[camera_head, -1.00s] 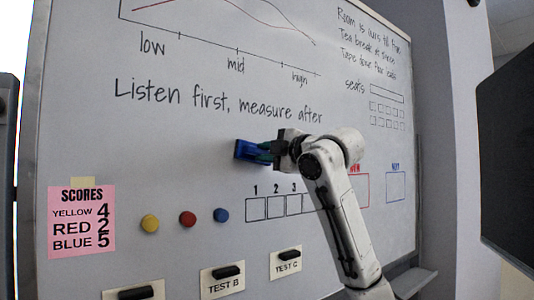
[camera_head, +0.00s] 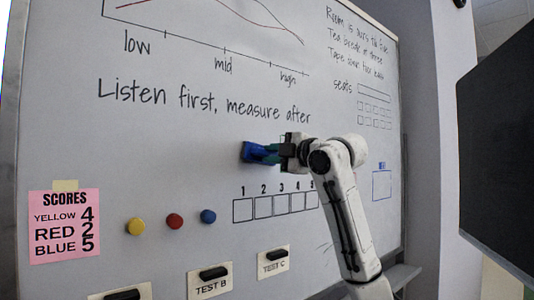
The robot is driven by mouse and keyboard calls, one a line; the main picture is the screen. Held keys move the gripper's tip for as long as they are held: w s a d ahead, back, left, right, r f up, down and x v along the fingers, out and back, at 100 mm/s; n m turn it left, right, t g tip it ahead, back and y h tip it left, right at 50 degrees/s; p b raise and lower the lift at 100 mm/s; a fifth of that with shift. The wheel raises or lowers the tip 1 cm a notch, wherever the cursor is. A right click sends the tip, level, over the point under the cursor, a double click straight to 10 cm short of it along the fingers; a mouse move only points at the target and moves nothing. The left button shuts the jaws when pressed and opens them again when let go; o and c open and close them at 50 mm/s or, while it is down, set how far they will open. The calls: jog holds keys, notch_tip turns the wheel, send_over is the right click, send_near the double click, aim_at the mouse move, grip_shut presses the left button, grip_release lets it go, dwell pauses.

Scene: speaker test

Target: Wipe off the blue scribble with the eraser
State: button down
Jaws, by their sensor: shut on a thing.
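My gripper (camera_head: 266,153) is shut on the blue eraser (camera_head: 250,152). The eraser is at or very near the whiteboard (camera_head: 160,165), below the words "Listen first, measure after" and above the numbered boxes. I cannot tell whether it touches the board. No blue scribble shows; the eraser and my arm hide part of the board.
Yellow (camera_head: 135,227), red (camera_head: 174,220) and blue (camera_head: 208,216) round magnets sit lower left, beside a pink score note (camera_head: 65,227). Labelled cards with dark bars (camera_head: 213,273) line the bottom. A dark screen (camera_head: 500,160) stands at right.

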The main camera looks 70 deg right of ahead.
aim_at(254, 153)
jog(key=s+d, duration=0.1)
jog(key=d, duration=0.1)
jog(key=s+d+p, duration=0.1)
jog(key=d, duration=0.1)
jog(key=shift+s+f, duration=0.1)
jog(key=shift+s, duration=0.1)
dwell(0.3)
jog(key=shift+w+a, duration=0.1)
jog(key=shift+w+a+b, duration=0.3)
jog(key=shift+w+a, duration=0.35)
jog(key=shift+a, duration=0.3)
jog(key=shift+w+a+b, duration=0.25)
jog(key=shift+w+a, duration=0.35)
jog(key=shift+a, duration=0.35)
jog(key=w+a, duration=0.2)
jog(key=a, duration=0.1)
jog(key=a+b, duration=0.1)
jog(key=a, duration=0.1)
jog(key=shift+w+a, duration=0.1)
jog(key=shift+w, duration=0.3)
jog(key=v, duration=0.6)
jog(key=shift+a+b, duration=0.35)
jog(key=shift+w, duration=0.1)
